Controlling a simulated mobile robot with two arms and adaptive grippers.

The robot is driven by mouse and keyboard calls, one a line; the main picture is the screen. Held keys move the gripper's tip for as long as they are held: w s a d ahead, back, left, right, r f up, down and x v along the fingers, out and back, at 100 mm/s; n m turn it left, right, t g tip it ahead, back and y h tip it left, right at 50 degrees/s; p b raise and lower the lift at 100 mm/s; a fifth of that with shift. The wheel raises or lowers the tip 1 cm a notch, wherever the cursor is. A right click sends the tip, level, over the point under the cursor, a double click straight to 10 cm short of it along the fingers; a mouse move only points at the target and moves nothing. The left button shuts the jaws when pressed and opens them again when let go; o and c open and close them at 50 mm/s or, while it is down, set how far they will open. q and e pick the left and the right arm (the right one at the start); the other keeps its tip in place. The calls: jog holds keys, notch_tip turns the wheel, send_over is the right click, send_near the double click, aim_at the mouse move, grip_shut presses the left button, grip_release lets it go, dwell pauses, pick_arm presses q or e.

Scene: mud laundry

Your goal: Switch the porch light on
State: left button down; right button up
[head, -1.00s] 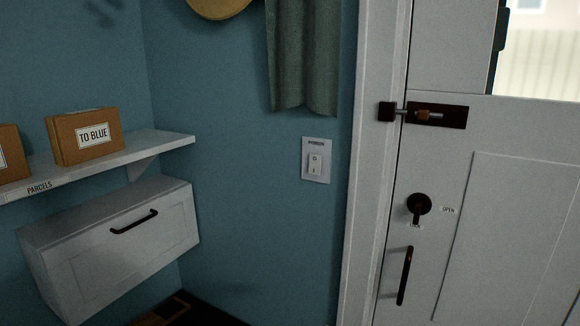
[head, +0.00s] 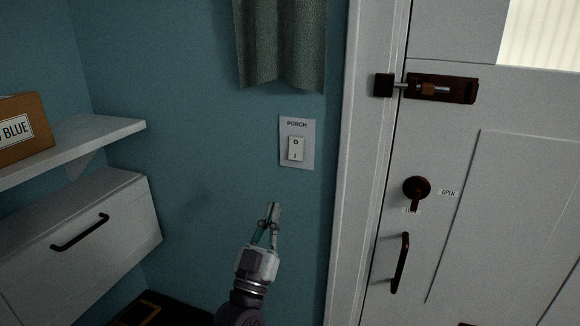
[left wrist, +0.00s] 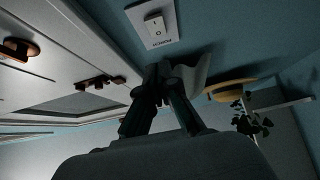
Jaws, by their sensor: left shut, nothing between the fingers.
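The porch switch (head: 296,148) is a white rocker on a pale plate labelled PORCH, on the blue wall left of the door frame. Its rocker is marked O at the top and I at the bottom. My left gripper (head: 274,207) is shut and empty, below and slightly left of the plate, pointing up. In the left wrist view the switch (left wrist: 155,25) appears upside down at the top, beyond the shut fingers (left wrist: 165,72) and apart from them. My right gripper is in neither view.
A grey-green cloth (head: 280,45) hangs above the switch. The white door (head: 510,220) with a bolt (head: 440,88), a turn latch (head: 416,190) and a handle (head: 401,263) is at the right. A shelf (head: 95,140) with a box (head: 20,128) and a drawer cabinet (head: 85,235) are at the left.

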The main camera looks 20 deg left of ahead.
aim_at(295, 157)
pick_arm(q)
jog(key=p+x, duration=0.1)
jog(key=x, duration=0.3)
jog(key=w+f+p+x, duration=0.1)
jog(key=x, duration=0.3)
jog(key=f+p+x, duration=0.1)
jog(key=x, duration=0.3)
jog(key=shift+w, duration=0.65)
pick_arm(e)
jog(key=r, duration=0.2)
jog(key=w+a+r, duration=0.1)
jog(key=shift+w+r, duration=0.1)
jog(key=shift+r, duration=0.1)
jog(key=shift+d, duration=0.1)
pick_arm(q)
jog(key=f+b, duration=0.1)
jog(key=b, duration=0.2)
jog(key=shift+w+t+b, duration=0.2)
jog(key=shift+t+b, duration=0.1)
jog(key=shift+w+r, duration=0.15)
jog(key=shift+r, duration=0.2)
jog(key=shift+w+p, duration=0.15)
jog(key=shift+p, duration=0.15)
jog(key=shift+s, duration=0.2)
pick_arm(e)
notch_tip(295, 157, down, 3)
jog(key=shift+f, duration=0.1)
